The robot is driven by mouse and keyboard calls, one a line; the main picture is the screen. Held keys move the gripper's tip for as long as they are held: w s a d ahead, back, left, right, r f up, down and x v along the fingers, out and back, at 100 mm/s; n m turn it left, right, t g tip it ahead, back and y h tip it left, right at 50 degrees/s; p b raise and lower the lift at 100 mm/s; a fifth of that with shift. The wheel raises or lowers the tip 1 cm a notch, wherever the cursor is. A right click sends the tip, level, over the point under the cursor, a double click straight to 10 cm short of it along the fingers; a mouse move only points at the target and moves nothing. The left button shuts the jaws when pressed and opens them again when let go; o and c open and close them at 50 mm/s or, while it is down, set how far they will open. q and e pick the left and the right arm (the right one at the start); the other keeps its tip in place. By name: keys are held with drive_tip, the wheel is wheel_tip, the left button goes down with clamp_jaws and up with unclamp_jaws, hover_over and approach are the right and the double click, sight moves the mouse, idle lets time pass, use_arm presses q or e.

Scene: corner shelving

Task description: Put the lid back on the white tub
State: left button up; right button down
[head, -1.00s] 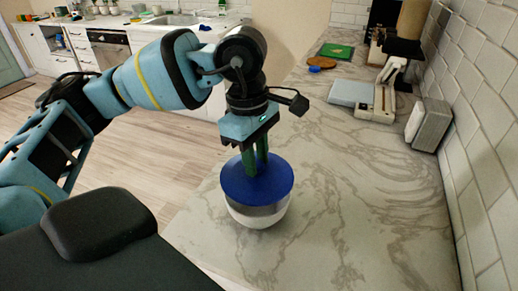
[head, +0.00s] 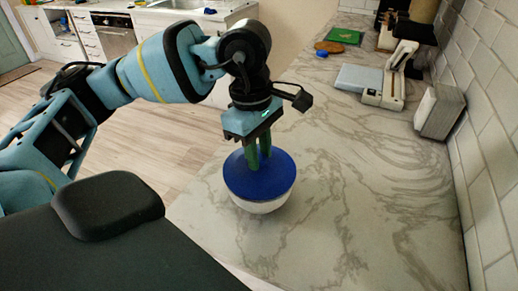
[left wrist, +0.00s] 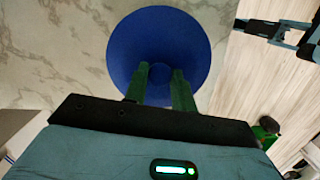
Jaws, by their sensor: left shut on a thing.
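The blue round lid (head: 282,180) is over the mouth of the white tub (head: 264,206), which stands on the marble counter. The lid looks level and meets the tub's rim or nearly so; I cannot tell if it is fully seated. My left gripper (head: 259,162) points down with its green fingers shut on the lid's central knob. The knob is mostly hidden by the fingers in the head view. In the left wrist view the lid (left wrist: 158,35) lies beyond the fingertips (left wrist: 160,76) and hides the tub.
The marble counter (head: 350,190) is clear around the tub. Farther back are a white and grey device (head: 385,87), a grey block (head: 439,110) by the tiled wall, a green board (head: 344,36) and a brown round piece (head: 328,47). The counter's left edge is near the tub.

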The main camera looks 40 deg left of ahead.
drive_tip(key=shift+s, duration=0.25)
drive_tip(key=shift+w, duration=0.35)
idle(0.3)
use_arm(q)
drive_tip(key=shift+f, duration=0.15)
use_arm(e)
drive_tip(key=shift+f, duration=0.1)
drive_tip(key=shift+s+f, duration=0.1)
drive_tip(key=shift+s, duration=0.35)
idle(0.3)
use_arm(q)
drive_tip(key=o, duration=0.8)
drive_tip(key=shift+o, duration=1.3)
use_arm(e)
drive_tip(key=shift+w, duration=0.35)
